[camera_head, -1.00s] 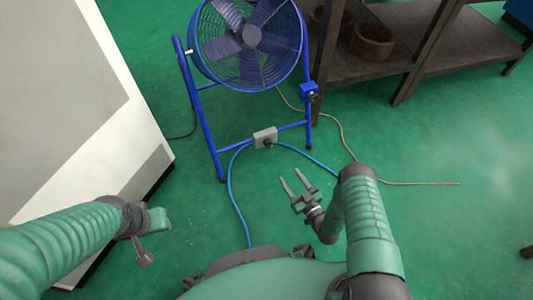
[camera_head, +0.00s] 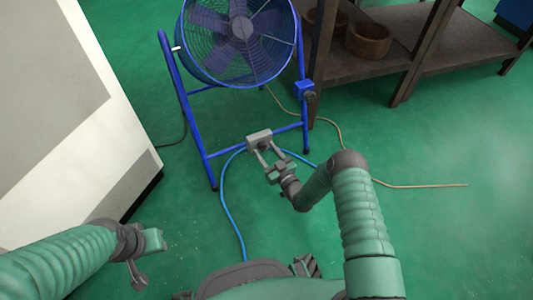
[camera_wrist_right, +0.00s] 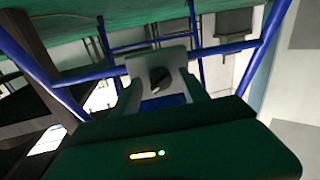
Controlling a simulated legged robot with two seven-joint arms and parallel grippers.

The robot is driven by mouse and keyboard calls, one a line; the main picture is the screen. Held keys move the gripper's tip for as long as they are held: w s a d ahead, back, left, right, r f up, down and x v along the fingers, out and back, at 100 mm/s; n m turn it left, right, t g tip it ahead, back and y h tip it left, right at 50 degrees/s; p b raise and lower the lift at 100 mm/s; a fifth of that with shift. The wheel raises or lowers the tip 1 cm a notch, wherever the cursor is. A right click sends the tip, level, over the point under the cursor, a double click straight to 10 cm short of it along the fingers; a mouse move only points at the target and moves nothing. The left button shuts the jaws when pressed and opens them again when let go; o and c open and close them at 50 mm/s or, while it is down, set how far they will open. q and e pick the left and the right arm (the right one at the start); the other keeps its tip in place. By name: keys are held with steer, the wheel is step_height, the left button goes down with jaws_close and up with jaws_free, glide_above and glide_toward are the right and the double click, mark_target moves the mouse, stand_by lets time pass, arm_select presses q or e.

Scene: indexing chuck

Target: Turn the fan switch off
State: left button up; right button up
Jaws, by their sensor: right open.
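The blue floor fan (camera_head: 238,45) stands at the top of the head view on a blue tubular frame. A grey switch box (camera_head: 258,136) sits on the frame's lower crossbar. In the right wrist view the box (camera_wrist_right: 158,62) faces me, with a black rotary knob (camera_wrist_right: 160,79) on it. My right gripper (camera_head: 268,154) is open and empty, with its fingertips right at the front of the box. Whether they touch it I cannot tell. My left gripper (camera_head: 146,258) hangs low at the left, far from the fan; its finger opening is unclear.
A blue cable (camera_head: 226,200) runs from the box across the green floor. A white cabinet (camera_head: 75,120) stands at the left. A dark shelf (camera_head: 365,68) with wooden bowls (camera_head: 370,38) stands right of the fan. The floor at the right is mostly clear.

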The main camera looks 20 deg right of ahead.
jaws_close()
stand_by(0.3)
steer(key=shift+d+r+n+g+h+p, duration=0.1)
steer(key=shift+n+g+h+p, duration=0.1)
steer(key=shift+n+p, duration=2.15)
steer(key=shift+r+n+g+h+p, duration=0.15)
steer(key=shift+n+p, duration=1.2)
steer(key=shift+n, duration=2)
steer(key=shift+f, duration=0.15)
jaws_free()
